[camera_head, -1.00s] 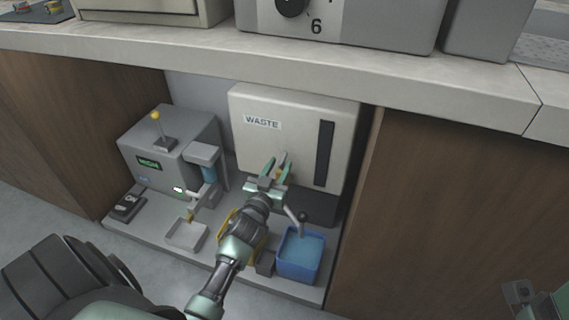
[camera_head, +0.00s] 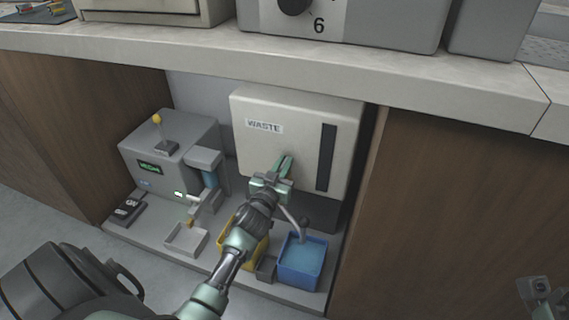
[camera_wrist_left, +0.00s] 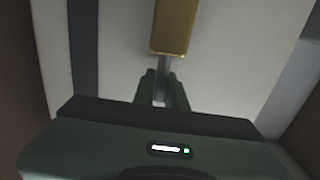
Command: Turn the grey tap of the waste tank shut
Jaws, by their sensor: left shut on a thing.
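The waste tank (camera_head: 300,108) is a cream box labelled WASTE under the counter, with a dark vertical strip on its front. My left gripper (camera_head: 285,160) is at the lower front of the tank. In the left wrist view its fingers (camera_wrist_left: 162,78) are shut on the narrow grey stem of the grey tap (camera_wrist_left: 163,65). A brass-coloured block (camera_wrist_left: 174,27) joins the stem just beyond the fingertips. In the head view the gripper mostly hides the tap. Part of my right arm's end (camera_head: 541,290) shows at the bottom right; its fingers are not clear.
A blue bin (camera_head: 303,262) stands below a bent grey spout (camera_head: 290,215). A yellow bin (camera_head: 254,250) is partly behind my left arm. A grey machine (camera_head: 165,150) with a yellow-knobbed lever and a small white tray (camera_head: 187,239) stand left. The counter edge (camera_head: 420,85) overhangs.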

